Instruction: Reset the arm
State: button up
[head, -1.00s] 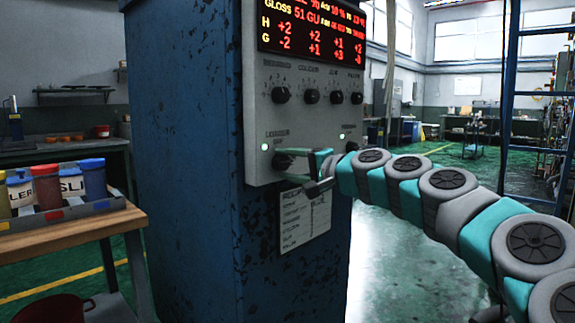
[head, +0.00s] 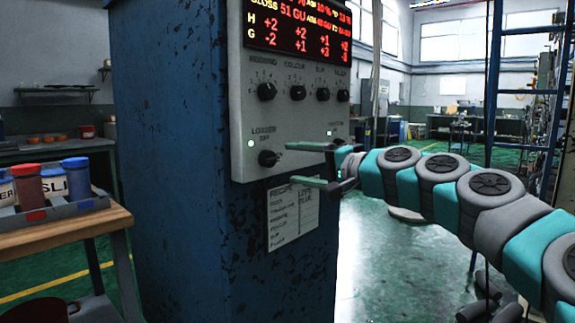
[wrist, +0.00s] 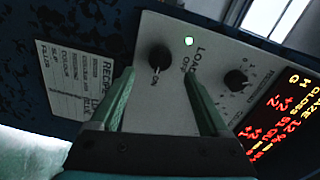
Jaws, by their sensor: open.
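My gripper (head: 297,165) is open and empty in front of the grey control panel (head: 240,100), its two green fingers one above the other. The dark loader knob (head: 269,158) is just left of the fingertips, with a visible gap in the head view. In the wrist view the same knob (wrist: 159,58) shows between and beyond the open fingers (wrist: 158,74). A green lamp is lit above the knob (head: 251,143). My arm reaches in from the right.
The panel is on a worn blue column (head: 170,150), with a red display (head: 300,30), a row of knobs and a recipe sheet (head: 293,215). A wooden table (head: 70,232) with a tray of jars (head: 60,208) stands left. Open green floor lies behind, right of the column.

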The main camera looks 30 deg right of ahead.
jog(key=shift+s+d, duration=0.1)
jog(key=shift+s, duration=0.1)
dwell(0.4)
jog(key=s+a+f+n+g, duration=0.45)
jog(key=a+f, duration=0.45)
jog(key=a, duration=0.3)
jog(key=s+a+f+n+g, duration=0.45)
jog(key=a+f, duration=0.35)
jog(key=a, duration=0.4)
jog(key=s+f+n+g+h, duration=0.2)
jog(key=s+f+g+h, duration=0.2)
jog(key=s+f, duration=1.4)
jog(key=f+g, duration=0.1)
jog(key=g, duration=0.2)
jog(key=shift+s+d+n+g, duration=0.2)
jog(key=shift+d+n+g, duration=0.1)
jog(key=shift+d+n, duration=0.1)
jog(key=s+d+f, duration=0.1)
jog(key=s, duration=0.1)
jog(key=s+d+f+g+h, duration=0.1)
jog(key=s, duration=0.1)
jog(key=s+d+f+h, duration=0.1)
jog(key=s, duration=0.1)
jog(key=shift+s+d+g, duration=0.1)
jog(key=shift+s+g, duration=0.05)
jog(key=shift+g, duration=0.25)
